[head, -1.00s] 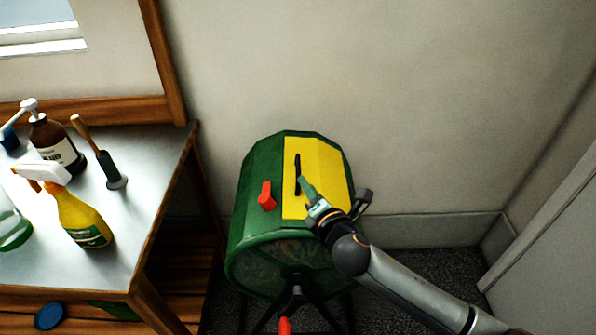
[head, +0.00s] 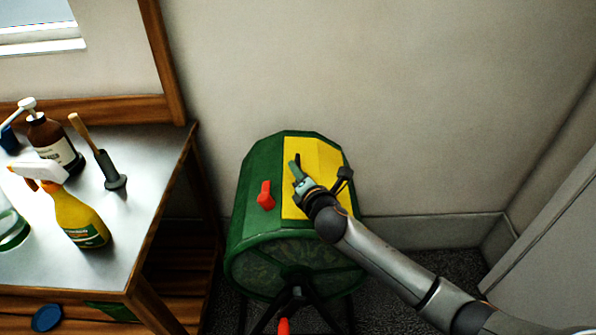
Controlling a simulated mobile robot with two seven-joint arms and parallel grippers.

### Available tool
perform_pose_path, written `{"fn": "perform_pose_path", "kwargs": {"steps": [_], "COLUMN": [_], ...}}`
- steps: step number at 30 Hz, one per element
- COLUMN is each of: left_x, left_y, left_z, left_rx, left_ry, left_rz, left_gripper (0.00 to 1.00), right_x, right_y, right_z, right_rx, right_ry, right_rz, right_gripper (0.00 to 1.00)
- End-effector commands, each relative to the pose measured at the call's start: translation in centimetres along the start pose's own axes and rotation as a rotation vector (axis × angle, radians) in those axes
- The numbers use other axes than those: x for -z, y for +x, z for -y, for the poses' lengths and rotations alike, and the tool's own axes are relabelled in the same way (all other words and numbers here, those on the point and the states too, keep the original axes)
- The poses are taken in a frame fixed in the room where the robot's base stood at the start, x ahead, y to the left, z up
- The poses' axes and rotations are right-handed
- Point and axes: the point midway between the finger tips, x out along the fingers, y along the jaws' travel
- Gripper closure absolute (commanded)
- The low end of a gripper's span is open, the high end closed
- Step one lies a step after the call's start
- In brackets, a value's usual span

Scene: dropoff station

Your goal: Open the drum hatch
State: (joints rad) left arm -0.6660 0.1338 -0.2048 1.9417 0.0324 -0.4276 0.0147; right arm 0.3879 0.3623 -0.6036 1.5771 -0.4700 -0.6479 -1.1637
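The green drum (head: 258,190) stands on a dark stand by the wall. Its yellow hatch (head: 322,158) lies flat in the drum's upper side and looks closed. A black handle (head: 297,158) is on the hatch's left part, and only its upper end shows. A red latch (head: 266,196) sits on the green shell just left of the hatch. My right gripper (head: 319,172) is over the hatch with its fingers spread. Its greenish left finger overlaps the handle; I cannot tell whether they touch. The other finger is near the hatch's right edge. My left gripper is out of view.
A table (head: 140,215) at left holds a yellow spray bottle (head: 78,217), a brown pump bottle (head: 52,142) and a wooden-handled brush (head: 107,168). The wall is close behind the drum. A grey panel (head: 550,250) stands at right.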

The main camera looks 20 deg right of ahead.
Motion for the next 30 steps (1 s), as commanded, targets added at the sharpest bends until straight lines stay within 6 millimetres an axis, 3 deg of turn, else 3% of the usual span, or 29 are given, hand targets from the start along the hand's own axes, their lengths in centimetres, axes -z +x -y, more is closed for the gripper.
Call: {"fn": "perform_pose_path", "kwargs": {"steps": [5,30], "left_x": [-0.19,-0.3], "left_y": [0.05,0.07], "left_z": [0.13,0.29], "left_rx": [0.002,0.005], "left_ry": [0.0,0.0], "left_rz": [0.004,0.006], "left_gripper": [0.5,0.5], "right_x": [-0.01,-0.01], "right_y": [-0.02,-0.03], "right_z": [0.02,0.04], "right_rx": [0.0,0.001], "right_ry": [0.0,0.0], "right_rz": [0.0,0.0], "right_gripper": [1.0,1.0]}}
